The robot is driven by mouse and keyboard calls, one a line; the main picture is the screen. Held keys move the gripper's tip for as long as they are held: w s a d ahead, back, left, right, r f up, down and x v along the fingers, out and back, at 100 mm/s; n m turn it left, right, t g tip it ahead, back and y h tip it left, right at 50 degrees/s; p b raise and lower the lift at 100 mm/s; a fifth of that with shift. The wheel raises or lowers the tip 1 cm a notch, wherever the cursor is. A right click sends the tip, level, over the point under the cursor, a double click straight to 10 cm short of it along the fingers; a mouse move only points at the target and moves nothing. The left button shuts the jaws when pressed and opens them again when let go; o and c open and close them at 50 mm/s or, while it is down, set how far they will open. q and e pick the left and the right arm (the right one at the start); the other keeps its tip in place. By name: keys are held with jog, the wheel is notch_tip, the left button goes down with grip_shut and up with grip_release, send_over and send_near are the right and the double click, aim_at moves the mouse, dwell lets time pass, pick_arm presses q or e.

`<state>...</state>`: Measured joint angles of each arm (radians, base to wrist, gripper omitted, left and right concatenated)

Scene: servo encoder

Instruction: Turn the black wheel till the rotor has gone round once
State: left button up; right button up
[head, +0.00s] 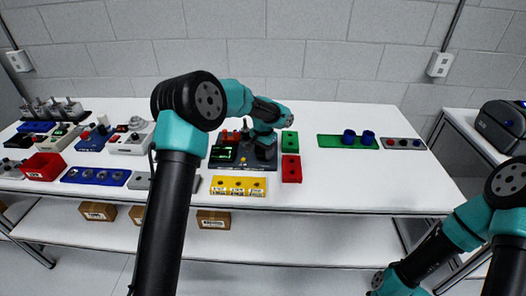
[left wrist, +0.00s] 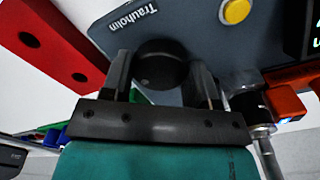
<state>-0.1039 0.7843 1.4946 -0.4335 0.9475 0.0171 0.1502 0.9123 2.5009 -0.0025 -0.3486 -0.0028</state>
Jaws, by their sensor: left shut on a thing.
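In the head view the left gripper (head: 265,147) reaches down over the right part of the unit (head: 228,181), and my wrist largely hides the wheel. The unit has a green-lit display (head: 223,154) and a yellow button (left wrist: 236,11). I cannot make out the rotor's angle. My right arm is at the lower right, its gripper out of view.
A red block (head: 291,168) and a green block (head: 289,142) stand close right of the unit. A yellow block (head: 238,186) lies in front. A green tray (head: 335,142) with blue cups is farther right. The table's front right is clear.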

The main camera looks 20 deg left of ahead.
aim_at(263, 152)
pick_arm(q)
jog(key=shift+m, duration=2.2)
jog(key=o, duration=0.9)
jog(key=shift+r, duration=0.1)
notch_tip(263, 152, up, 17)
jog(key=shift+r, duration=0.15)
jog(key=shift+s, duration=0.1)
